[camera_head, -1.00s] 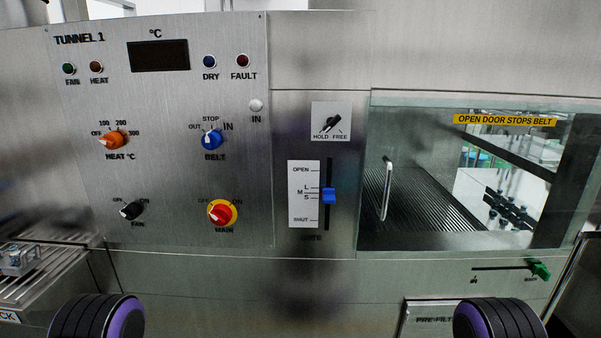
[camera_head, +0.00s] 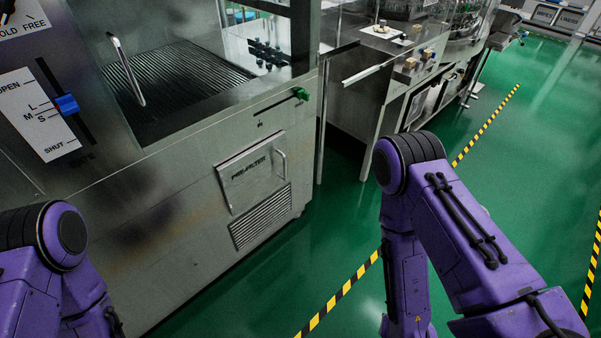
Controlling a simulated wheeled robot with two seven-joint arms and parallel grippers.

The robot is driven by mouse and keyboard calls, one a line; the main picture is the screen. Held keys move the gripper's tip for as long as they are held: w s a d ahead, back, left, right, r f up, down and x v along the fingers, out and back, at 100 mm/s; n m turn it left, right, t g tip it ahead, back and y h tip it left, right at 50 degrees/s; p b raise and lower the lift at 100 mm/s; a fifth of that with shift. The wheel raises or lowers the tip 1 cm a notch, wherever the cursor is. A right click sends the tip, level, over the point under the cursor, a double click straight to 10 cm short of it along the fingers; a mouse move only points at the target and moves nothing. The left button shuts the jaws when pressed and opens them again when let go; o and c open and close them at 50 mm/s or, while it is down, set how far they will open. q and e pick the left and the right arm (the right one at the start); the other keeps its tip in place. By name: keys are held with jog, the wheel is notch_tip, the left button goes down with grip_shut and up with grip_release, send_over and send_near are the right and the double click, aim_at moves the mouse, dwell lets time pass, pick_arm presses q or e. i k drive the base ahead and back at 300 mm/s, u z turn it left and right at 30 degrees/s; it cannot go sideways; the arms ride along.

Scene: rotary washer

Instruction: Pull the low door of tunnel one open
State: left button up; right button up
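The low door (camera_head: 250,175), a grey metal panel labelled PRE-FILTER, sits low on the tunnel's front, right of the picture's middle left. It looks shut, flush with the front. Its upright bar handle (camera_head: 281,164) is at its right edge. Below it is a louvred vent (camera_head: 261,215). Both my purple arms show, the left at the lower left and the right at the lower right. The arms are apart from the door in the picture. Neither gripper is in view.
Above the door is a glass window (camera_head: 190,75) with a tall handle (camera_head: 126,70) and a green slider knob (camera_head: 300,93). A blue-knobbed lever (camera_head: 67,104) is at left. Green floor (camera_head: 330,225) with yellow-black tape is open to the right. A metal bench (camera_head: 375,85) stands beyond.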

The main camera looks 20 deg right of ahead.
aim_at(244, 179)
jog(key=z, duration=0.7)
jog(key=k, duration=0.6)
jog(key=z, duration=0.85)
jog(key=i, duration=1.6)
jog(key=u, duration=0.85)
